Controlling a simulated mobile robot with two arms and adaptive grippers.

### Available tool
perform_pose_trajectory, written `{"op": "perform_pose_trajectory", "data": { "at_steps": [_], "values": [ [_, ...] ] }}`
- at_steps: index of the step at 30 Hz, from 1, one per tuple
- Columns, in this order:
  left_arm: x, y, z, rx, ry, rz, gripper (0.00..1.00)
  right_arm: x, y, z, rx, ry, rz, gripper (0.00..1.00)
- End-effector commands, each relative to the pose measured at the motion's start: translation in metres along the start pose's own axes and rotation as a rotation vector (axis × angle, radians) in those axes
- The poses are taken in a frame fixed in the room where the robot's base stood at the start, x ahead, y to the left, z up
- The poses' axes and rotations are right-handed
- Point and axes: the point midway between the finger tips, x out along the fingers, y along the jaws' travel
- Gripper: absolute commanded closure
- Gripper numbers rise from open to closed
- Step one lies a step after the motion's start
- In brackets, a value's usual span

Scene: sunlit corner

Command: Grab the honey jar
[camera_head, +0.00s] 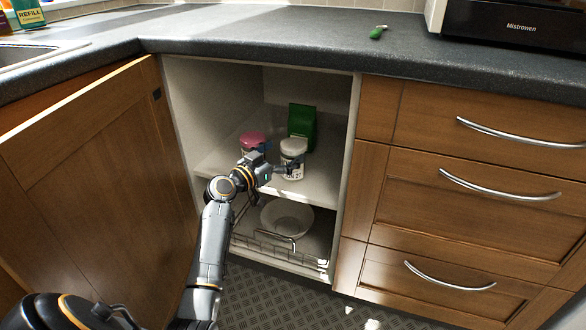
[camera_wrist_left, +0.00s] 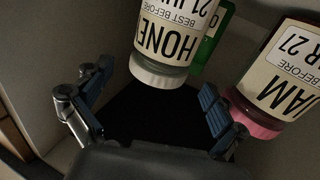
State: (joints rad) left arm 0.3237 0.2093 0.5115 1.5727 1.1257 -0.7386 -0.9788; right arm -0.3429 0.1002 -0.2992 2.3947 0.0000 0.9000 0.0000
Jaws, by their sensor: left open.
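The honey jar (camera_head: 292,148), with a white lid, stands upright on the cabinet's upper shelf. In the left wrist view the honey jar (camera_wrist_left: 172,40) appears upside down, its label reading HONEY. My left gripper (camera_head: 277,160) is open and empty just in front of the jars. In the left wrist view my left gripper (camera_wrist_left: 152,98) has its fingers spread, with the honey jar ahead of the gap, towards the right finger. The jar does not look gripped; whether a finger touches it I cannot tell. My right gripper is not in view.
A pink-lidded jam jar (camera_head: 252,140) stands left of the honey, close to one finger; it also shows in the wrist view (camera_wrist_left: 285,75). A green package (camera_head: 302,122) stands behind. A bowl (camera_head: 287,217) sits below. The open door (camera_head: 95,165) and right side wall flank the opening.

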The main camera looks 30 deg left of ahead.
Motion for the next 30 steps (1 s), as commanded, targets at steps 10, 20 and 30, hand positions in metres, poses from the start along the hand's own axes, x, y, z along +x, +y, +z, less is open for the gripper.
{"op": "perform_pose_trajectory", "data": {
  "at_steps": [10, 20, 30],
  "values": [
    [0.039, 0.001, -0.001, -0.002, 0.001, 0.001, 0.04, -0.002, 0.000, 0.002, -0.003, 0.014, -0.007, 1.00],
    [0.040, 0.001, -0.002, -0.001, 0.000, 0.001, 0.23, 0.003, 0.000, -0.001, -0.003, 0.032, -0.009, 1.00],
    [0.040, 0.001, -0.002, -0.001, 0.000, 0.001, 0.92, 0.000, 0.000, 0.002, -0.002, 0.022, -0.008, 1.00]
  ]
}}
